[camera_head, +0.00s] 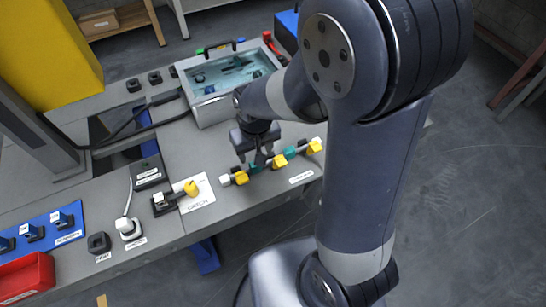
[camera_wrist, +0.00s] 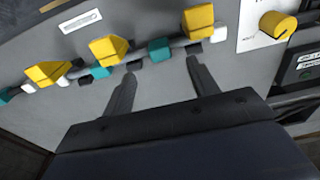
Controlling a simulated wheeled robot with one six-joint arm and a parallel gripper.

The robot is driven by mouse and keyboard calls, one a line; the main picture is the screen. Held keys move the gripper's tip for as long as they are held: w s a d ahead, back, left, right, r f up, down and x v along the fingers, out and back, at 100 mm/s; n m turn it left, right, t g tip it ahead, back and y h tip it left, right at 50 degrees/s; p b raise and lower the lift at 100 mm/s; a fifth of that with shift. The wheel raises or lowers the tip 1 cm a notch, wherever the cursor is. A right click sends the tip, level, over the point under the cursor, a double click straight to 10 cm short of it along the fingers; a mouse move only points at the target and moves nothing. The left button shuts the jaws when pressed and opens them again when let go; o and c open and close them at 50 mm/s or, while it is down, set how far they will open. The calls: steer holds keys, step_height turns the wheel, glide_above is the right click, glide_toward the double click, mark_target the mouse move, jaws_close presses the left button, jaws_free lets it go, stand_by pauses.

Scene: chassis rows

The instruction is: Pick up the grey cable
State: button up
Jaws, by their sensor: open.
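A row of short grey cable-like pieces (camera_wrist: 178,43) with yellow, teal and white blocks lies on the grey bench. The row also shows in the head view (camera_head: 270,164). My gripper (camera_head: 259,158) is over its middle, pointing down. In the wrist view my gripper (camera_wrist: 162,62) has its two dark fingers apart, with a teal block (camera_wrist: 160,49) showing between the tips. Nothing is held. I cannot tell for certain which is the grey cable.
A clear-topped case (camera_head: 214,113) stands behind my gripper. A yellow knob (camera_head: 191,187) sits on a white card left of the row; it also shows in the wrist view (camera_wrist: 278,25). A red bin (camera_head: 27,277) is at the front left. A yellow block (camera_head: 50,50) stands at upper left.

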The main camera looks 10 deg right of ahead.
steer(key=shift+w+a+f+b, duration=0.1)
steer(key=shift+w+f+b, duration=0.1)
steer(key=shift+f, duration=0.95)
steer(key=shift+w+f+b, duration=0.1)
steer(key=shift+w+f, duration=0.15)
steer(key=shift+f, duration=0.95)
steer(key=shift+w+a+f+b, duration=0.1)
steer(key=shift+w+f+b, duration=0.1)
steer(key=shift+f, duration=0.95)
steer(key=shift+c, duration=0.5)
steer(key=c, duration=1.1)
